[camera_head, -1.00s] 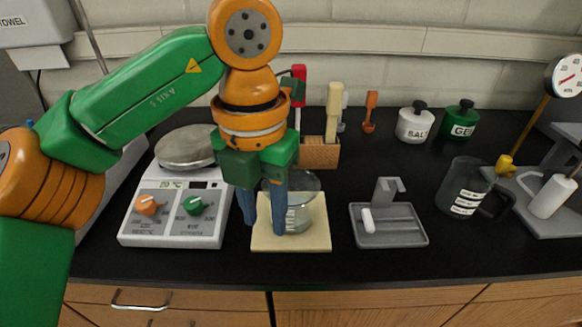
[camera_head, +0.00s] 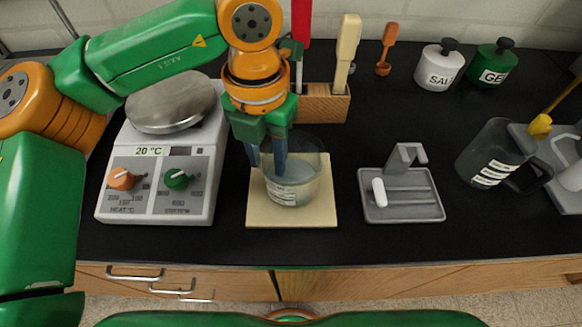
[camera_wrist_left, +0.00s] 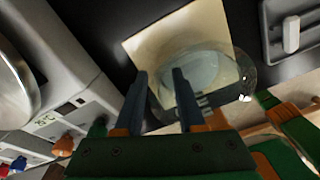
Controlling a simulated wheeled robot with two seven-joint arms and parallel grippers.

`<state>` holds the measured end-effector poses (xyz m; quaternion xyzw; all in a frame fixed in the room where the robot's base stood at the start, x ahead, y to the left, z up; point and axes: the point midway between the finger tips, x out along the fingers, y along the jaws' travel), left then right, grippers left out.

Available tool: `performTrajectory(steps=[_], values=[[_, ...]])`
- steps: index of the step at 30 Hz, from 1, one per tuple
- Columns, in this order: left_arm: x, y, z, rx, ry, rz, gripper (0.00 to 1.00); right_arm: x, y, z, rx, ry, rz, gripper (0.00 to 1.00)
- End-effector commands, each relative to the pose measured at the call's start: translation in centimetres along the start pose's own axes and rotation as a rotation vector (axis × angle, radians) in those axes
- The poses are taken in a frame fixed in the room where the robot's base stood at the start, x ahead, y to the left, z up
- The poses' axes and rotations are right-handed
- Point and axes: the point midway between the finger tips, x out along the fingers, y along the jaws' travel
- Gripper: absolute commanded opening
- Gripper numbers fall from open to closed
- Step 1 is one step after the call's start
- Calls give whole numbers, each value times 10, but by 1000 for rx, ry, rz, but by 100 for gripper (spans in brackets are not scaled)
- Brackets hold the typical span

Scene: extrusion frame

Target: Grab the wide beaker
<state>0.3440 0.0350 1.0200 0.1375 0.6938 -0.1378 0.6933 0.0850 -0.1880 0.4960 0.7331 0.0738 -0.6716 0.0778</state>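The wide beaker (camera_head: 300,190) is clear glass with white markings. It stands upright on a cream square pad (camera_head: 324,219) and shows in the left wrist view (camera_wrist_left: 226,86), partly behind my fingers. My left gripper (camera_head: 267,158) points down at the beaker's left rear rim. Its two blue fingers are apart with nothing visibly clamped. In the left wrist view (camera_wrist_left: 159,92), one finger lies left of the beaker's rim and the other overlaps the glass. I cannot tell whether either touches it.
A hotplate (camera_head: 155,190) stands close on the left. A wooden block (camera_head: 325,103) with upright tools is behind the beaker. A grey tray (camera_head: 415,205) and a dark handled jug (camera_head: 490,155) are to the right. Bare black counter lies between the pad and tray.

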Motion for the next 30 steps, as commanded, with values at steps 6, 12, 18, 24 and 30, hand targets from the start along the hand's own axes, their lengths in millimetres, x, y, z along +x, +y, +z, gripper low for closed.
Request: performTrajectory(steps=[6,12,18,24,30], values=[[0,0,0,0,0,0,11,0,0,0,0,1,0,50],[0,0,0,0,0,0,0,0,0,0,-1,1,1,50],[0,0,0,0,0,0,0,0,1,-1,-1,2,1,50],[0,0,0,0,0,0,0,0,1,-1,-1,3,1,50],[0,0,0,0,0,-1,0,0,1,-1,-1,3,2,50]])
